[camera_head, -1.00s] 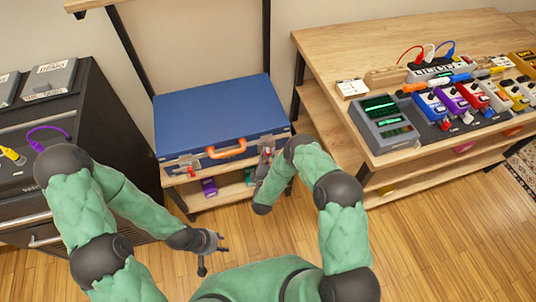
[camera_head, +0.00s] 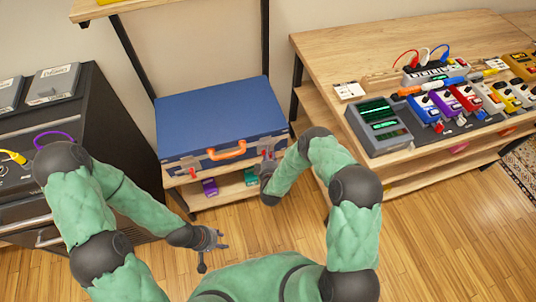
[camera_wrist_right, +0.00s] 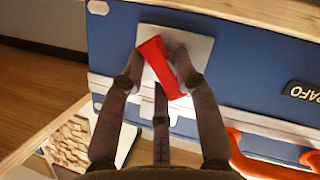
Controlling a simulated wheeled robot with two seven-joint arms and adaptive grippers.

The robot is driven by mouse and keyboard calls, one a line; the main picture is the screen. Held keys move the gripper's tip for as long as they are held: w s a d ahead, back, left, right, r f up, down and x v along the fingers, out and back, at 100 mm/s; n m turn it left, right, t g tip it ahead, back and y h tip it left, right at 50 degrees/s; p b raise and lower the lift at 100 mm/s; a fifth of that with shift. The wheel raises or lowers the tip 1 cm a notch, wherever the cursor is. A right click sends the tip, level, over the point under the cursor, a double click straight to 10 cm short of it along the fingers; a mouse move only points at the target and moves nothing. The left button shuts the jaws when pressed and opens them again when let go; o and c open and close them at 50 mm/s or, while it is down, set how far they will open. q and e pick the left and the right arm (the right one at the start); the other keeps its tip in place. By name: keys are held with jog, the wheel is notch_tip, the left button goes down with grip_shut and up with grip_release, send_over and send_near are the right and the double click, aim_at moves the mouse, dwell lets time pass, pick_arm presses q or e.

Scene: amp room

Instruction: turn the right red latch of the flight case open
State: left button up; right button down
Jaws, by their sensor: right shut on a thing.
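The blue flight case (camera_head: 222,118) lies shut on the shelf, with an orange handle (camera_head: 227,150) on its front. Its right red latch (camera_wrist_right: 160,66) sits on a pale metal plate (camera_wrist_right: 204,46) in the right wrist view, slanted between my fingers. My right gripper (camera_wrist_right: 158,68) is shut on this latch; in the head view the right gripper (camera_head: 267,158) is at the case's front right and hides most of the latch. The left red latch (camera_head: 193,172) shows at the front left. My left gripper (camera_head: 222,243) is open and empty, low over the floor.
A wooden table (camera_head: 400,40) at right carries several pedals and a grey device with green screens (camera_head: 379,124). A black cabinet (camera_head: 110,130) stands at left. Small purple and teal boxes sit on the shelf below the case. The wooden floor in front is clear.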

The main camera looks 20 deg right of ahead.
jog(key=shift+w+d+m+g+y+b, duration=0.15)
jog(key=shift+d+m+y+b, duration=0.1)
jog(key=shift+m+y, duration=0.85)
jog(key=shift+s+d+m+g+y+b, duration=0.2)
jog(key=shift+m+y, duration=0.4)
jog(key=shift+m, duration=0.9)
jog(key=c, duration=0.9)
grip_release()
jog(key=shift+a+f, duration=0.1)
jog(key=shift+s, duration=0.25)
jog(key=v, duration=1.1)
jog(key=shift+s, duration=0.1)
